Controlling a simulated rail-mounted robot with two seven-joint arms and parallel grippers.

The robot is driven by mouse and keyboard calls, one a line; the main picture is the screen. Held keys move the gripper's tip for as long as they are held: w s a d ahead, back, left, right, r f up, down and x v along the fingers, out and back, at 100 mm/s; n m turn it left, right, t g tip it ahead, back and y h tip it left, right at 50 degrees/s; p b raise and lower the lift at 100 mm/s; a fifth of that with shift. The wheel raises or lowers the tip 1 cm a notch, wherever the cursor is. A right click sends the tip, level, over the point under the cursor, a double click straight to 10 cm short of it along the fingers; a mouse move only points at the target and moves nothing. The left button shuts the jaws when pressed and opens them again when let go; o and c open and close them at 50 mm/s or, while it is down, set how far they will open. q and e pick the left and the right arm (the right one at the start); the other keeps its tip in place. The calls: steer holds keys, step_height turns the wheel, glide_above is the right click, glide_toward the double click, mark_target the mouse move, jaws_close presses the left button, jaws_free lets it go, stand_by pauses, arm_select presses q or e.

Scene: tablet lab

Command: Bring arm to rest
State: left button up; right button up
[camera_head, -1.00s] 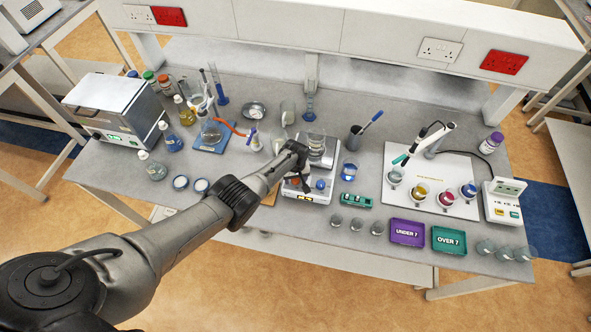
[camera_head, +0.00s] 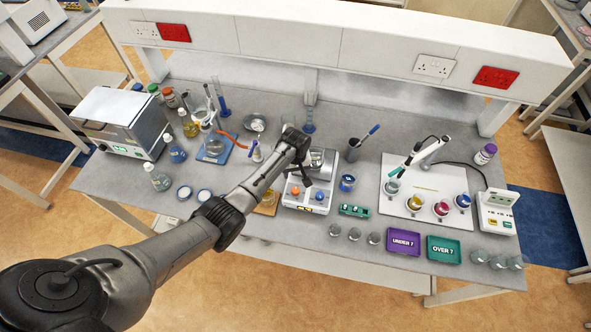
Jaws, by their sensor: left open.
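My left arm (camera_head: 180,245) reaches in from the lower left across the front of the lab bench. My left gripper (camera_head: 303,180) is open, with dark fingers pointing down over the back part of the white stirrer or scale unit (camera_head: 306,198). It appears empty. The unit has an orange and a blue item on its front, and its plate is partly hidden by my gripper. Whether the fingers touch anything cannot be told. My right gripper is not in view.
A blue-filled beaker (camera_head: 347,183) and a dark pen cup (camera_head: 353,150) stand right of the gripper. A purple tray (camera_head: 403,242) and a green tray (camera_head: 444,249) lie at the front right. Bottles and a flask (camera_head: 213,144) stand left. The bench's back middle is fairly clear.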

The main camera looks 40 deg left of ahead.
arm_select(q)
steer(key=shift+r, duration=0.15)
stand_by(0.6)
steer(key=w+d+r+m+t+y, duration=0.1)
steer(key=w+r+m+t, duration=0.25)
steer(key=r, duration=0.55)
steer(key=w+d+r+m+t, duration=0.2)
steer(key=r+m, duration=0.3)
steer(key=r, duration=0.4)
steer(key=s+d+r+m+t, duration=0.3)
steer(key=s+d+r, duration=0.1)
steer(key=s+r, duration=0.2)
steer(key=s+d+f, duration=0.2)
steer(key=s+d, duration=0.1)
steer(key=s, duration=0.6)
steer(key=s+d+f, duration=0.2)
steer(key=s+d, duration=0.1)
steer(key=s, duration=0.6)
steer(key=s+f+g, duration=0.2)
steer(key=s+f, duration=0.3)
steer(key=s, duration=0.3)
steer(key=s+f+g+h, duration=0.1)
steer(key=s+f+g, duration=0.2)
steer(key=s+f, duration=0.3)
steer(key=s+d, duration=0.1)
steer(key=s, duration=0.2)
steer(key=shift+f+m, duration=0.25)
steer(key=shift+m, duration=0.1)
